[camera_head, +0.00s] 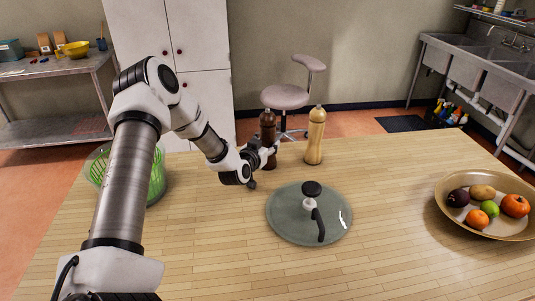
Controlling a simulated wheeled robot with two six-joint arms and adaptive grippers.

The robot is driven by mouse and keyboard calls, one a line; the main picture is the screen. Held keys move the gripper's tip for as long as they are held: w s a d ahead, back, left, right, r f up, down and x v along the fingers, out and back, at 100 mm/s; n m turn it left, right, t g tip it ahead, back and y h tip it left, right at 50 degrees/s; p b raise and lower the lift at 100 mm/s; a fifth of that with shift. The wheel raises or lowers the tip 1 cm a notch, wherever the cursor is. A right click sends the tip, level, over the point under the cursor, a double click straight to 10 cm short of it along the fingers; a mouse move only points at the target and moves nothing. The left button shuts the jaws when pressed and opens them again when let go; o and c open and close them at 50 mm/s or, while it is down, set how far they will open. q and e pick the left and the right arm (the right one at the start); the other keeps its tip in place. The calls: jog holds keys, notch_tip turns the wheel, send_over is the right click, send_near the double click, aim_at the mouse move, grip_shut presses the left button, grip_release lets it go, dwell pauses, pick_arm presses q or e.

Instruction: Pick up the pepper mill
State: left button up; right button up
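Two tall mills stand upright at the back of the wooden table: a dark brown one (268,126) and a light tan one (315,136) to its right. I cannot tell from markings which one holds pepper. My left gripper (263,166) is low over the table at the dark mill, its fingers spread apart. One finger overlaps the lower part of the dark mill in the picture; I cannot tell whether it touches. The gripper partly hides that mill's lower body. The tan mill is clear of the gripper. My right gripper is out of view.
A round grey-green lid (285,228) with a black crank lies mid-table, just in front of the mills. A green basket (157,178) stands at the left, partly behind my arm. A fruit bowl (453,222) is at the right. A stool (286,97) stands beyond the table.

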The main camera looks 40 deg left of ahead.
aim_at(264, 137)
pick_arm(q)
grip_shut()
jog(key=shift+r, duration=0.1)
jog(key=shift+r, duration=0.55)
notch_tip(264, 137, up, 2)
jog(key=shift+r, duration=0.2)
jog(key=s+d+r+b, duration=0.1)
jog(key=s+d, duration=0.9)
jog(key=s, duration=0.2)
jog(key=shift+s+r, duration=0.15)
jog(key=shift+r, duration=0.05)
jog(key=shift+d+f, duration=0.1)
jog(key=shift+d, duration=0.05)
